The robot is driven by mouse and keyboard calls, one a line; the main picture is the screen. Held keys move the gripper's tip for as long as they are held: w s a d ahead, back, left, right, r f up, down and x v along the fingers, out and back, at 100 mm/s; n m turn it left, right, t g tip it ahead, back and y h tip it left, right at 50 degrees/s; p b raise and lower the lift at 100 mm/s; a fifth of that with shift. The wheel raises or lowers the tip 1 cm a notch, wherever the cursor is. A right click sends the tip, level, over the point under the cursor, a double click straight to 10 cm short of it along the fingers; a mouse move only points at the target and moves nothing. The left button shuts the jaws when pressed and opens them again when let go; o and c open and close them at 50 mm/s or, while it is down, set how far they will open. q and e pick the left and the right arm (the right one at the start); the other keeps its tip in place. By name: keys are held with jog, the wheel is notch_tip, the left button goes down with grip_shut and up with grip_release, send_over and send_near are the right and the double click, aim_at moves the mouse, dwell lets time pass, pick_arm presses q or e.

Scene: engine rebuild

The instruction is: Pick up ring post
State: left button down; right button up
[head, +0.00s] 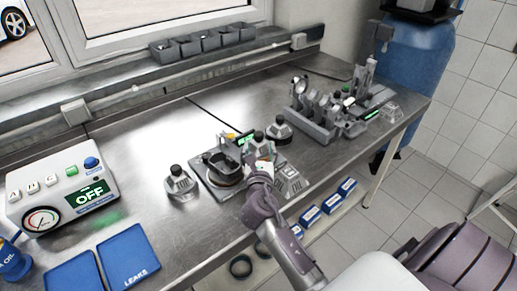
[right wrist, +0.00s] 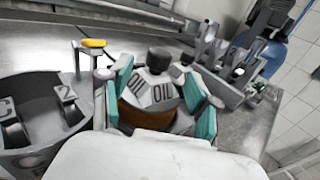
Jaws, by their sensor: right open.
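A grey ring post with a black knob (right wrist: 160,58) and "OIL" markings stands upright in the right wrist view, with a brown band around its lower part. My right gripper (right wrist: 165,105) is open, its teal fingers on either side of this post; contact cannot be told. In the head view my right gripper (head: 262,168) is at the right side of the work fixture, just in front of a knobbed post (head: 258,138). Another post (head: 278,126) stands just behind, and another (head: 180,183) stands left of the fixture. My left gripper is not in view.
The fixture (head: 212,190) holds a dark round part. A rack of grey parts (head: 322,118) stands at the back right. A tester box reading OFF (head: 62,198) and blue mats (head: 128,258) are at the left. Bare steel table (head: 130,135) lies between.

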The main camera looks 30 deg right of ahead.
aim_at(259, 142)
jog(key=shift+x, duration=1)
jog(key=x, duration=0.3)
jog(key=shift+w+f, duration=0.3)
jog(key=shift+f, duration=0.05)
jog(key=shift+w+d, duration=0.15)
jog(key=shift+c, duration=0.9)
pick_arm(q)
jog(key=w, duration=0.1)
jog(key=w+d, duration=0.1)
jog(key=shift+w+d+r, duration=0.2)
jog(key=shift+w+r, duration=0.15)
pick_arm(e)
grip_shut()
